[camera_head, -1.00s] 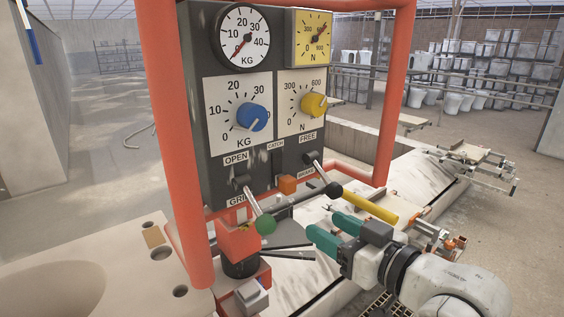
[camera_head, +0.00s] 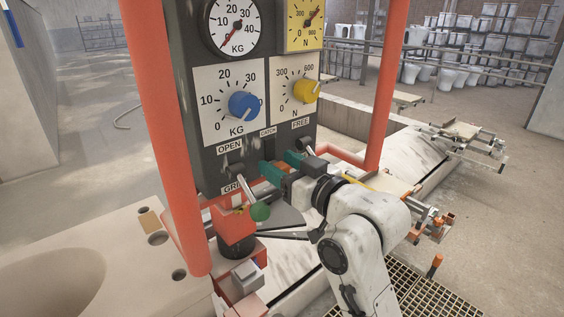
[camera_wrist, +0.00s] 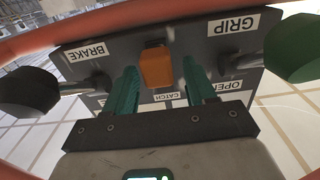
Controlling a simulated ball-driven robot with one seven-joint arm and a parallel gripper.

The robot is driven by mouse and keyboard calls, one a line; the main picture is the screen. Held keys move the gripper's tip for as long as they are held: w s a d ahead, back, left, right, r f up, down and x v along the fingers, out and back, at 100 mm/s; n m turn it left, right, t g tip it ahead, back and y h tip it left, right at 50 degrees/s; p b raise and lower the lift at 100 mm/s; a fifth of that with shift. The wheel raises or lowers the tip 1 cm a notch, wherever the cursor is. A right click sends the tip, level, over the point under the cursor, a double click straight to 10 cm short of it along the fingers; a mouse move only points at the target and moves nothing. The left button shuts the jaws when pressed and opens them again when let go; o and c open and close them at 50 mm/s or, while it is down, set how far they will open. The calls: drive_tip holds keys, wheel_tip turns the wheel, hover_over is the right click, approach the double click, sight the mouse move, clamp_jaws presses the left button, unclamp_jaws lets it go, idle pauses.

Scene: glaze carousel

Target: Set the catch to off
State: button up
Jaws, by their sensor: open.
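The catch is an orange block (camera_wrist: 156,66) on the dark control panel, beside the small CATCH label (camera_wrist: 166,97). In the wrist view, upside down, it stands between the GRIP and BRAKE labels. My gripper (camera_wrist: 160,74) is open, with one teal finger on each side of the orange block. I cannot tell whether either finger touches it. In the head view my gripper (camera_head: 282,164) is at the lower part of the panel and mostly hides the catch.
The green-knobbed lever (camera_head: 260,211) is just left of my gripper; its dark green knob is at right in the wrist view. A black-knobbed lever (camera_wrist: 28,92) is on the other side. Blue (camera_head: 244,107) and yellow (camera_head: 305,91) dials sit above. Red posts flank the panel.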

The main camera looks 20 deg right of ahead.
drive_tip(key=shift+w, duration=0.1)
drive_tip(key=shift+c, duration=0.4)
clamp_jaws()
